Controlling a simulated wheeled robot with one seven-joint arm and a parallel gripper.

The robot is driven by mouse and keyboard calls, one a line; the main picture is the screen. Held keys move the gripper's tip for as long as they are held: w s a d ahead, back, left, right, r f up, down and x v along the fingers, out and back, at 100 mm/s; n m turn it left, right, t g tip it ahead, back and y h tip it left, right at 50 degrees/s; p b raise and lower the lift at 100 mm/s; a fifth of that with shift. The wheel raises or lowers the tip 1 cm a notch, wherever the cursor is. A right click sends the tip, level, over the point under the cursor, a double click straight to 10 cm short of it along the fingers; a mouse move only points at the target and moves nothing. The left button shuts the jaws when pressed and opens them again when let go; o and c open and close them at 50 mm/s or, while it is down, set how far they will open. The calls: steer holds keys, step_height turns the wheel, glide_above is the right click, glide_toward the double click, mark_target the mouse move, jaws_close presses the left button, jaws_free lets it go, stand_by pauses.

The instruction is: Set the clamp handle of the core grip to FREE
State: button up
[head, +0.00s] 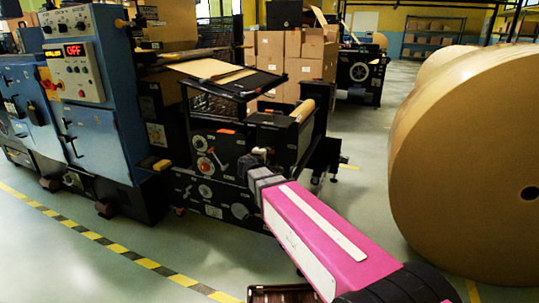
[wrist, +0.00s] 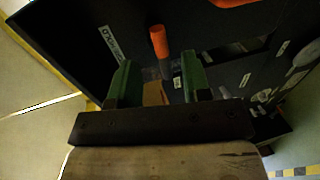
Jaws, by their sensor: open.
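My gripper (wrist: 157,60) is open, with a green finger on each side in the wrist view. A lever with an orange grip (wrist: 158,42) and grey stem stands out from a black panel (wrist: 75,45). It appears between the two fingers with room on both sides; I cannot tell how deep between them it sits. A white label, partly readable as "OLD", is beside the left finger. No FREE marking is readable. In the head view my arm reaches the black roll stand (head: 225,178); the lever is not clearly visible there.
Another orange part (wrist: 232,3) is at the wrist view's top edge. The blue machine cabinet (head: 95,125) with a red display stands left of the stand. A large kraft roll (head: 460,170) is at right. Green floor is open in front, crossed by a striped line (head: 115,247).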

steer(key=v, duration=0.4)
steer(key=s+d+f+m+g, duration=0.3)
steer(key=d+f+m+g, duration=0.15)
steer(key=d+f, duration=0.45)
steer(key=s+d+f+m+g+y, duration=0.3)
steer(key=s+d+f+m+g, duration=0.1)
steer(key=s, duration=0.4)
steer(key=s+d+f+m+g+y, duration=0.3)
steer(key=s+d+f+m+g, duration=0.1)
steer(key=s+f, duration=0.4)
steer(key=shift+d+f+g, duration=0.8)
steer(key=shift+f+g, duration=0.05)
steer(key=shift+g, duration=0.1)
